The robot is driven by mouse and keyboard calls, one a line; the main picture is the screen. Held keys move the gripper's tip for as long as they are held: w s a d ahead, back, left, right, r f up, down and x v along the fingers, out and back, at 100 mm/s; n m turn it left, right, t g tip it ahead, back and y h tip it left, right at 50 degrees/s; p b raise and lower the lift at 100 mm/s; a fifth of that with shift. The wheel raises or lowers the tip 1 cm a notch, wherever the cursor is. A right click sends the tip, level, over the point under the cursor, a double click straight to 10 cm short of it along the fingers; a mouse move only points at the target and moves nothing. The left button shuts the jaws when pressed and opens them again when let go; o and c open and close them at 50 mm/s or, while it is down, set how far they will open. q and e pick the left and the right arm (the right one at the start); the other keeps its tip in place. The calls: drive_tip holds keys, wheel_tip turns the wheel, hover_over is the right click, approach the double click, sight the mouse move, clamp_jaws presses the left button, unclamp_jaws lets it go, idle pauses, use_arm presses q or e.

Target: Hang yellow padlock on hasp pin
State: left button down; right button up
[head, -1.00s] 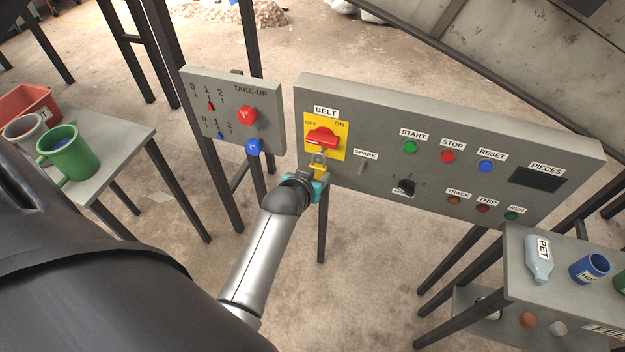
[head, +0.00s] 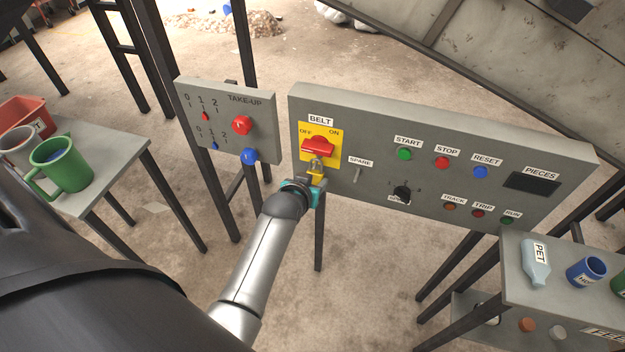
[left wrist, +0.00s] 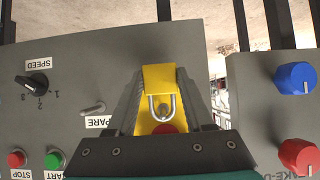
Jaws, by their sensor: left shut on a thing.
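The yellow padlock (head: 316,172) is held upright, shackle up, in front of the lower part of the yellow BELT switch plate (head: 306,150). In the left wrist view the padlock body (left wrist: 159,78) sits between the fingers, and its grey shackle (left wrist: 163,106) lies over the plate, near the red knob (left wrist: 165,128). My left gripper (head: 315,184) is shut on the padlock. The hasp pin does not show clearly; I cannot tell whether the shackle is around it. My right gripper is out of view.
The red BELT knob (head: 318,146) is just above the padlock. The SPARE lever (head: 357,174) and black SPEED knob (head: 402,193) protrude to the right. The TAKE-UP box (head: 225,120) with its blue knob (head: 249,156) is at left. A green mug (head: 62,166) stands on the left table.

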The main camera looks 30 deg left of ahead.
use_arm(q)
drive_tip(key=shift+c, duration=1)
unclamp_jaws()
drive_tip(key=shift+s, duration=0.1)
drive_tip(key=p+v, duration=0.4)
drive_tip(key=v, duration=1.1)
drive_tip(key=s+d+f+m+g+h+b, duration=0.1)
drive_tip(key=s+d+f, duration=0.2)
drive_tip(key=f, duration=0.5)
drive_tip(key=s+d+f+m+g+h+b, duration=0.1)
drive_tip(key=s+d+f+g+b, duration=0.15)
drive_tip(key=f, duration=0.65)
drive_tip(key=s+d+f+m+g+h, duration=0.1)
drive_tip(key=s+d+f, duration=0.2)
drive_tip(key=f, duration=0.5)
drive_tip(key=s+a+f+m+g+b, duration=0.2)
drive_tip(key=s+f+g+b, duration=0.2)
drive_tip(key=s+f, duration=1.3)
drive_tip(key=s+g, duration=0.1)
drive_tip(key=s, duration=0.3)
drive_tip(key=shift+s+a+f, duration=0.3)
drive_tip(key=shift+s, duration=0.05)
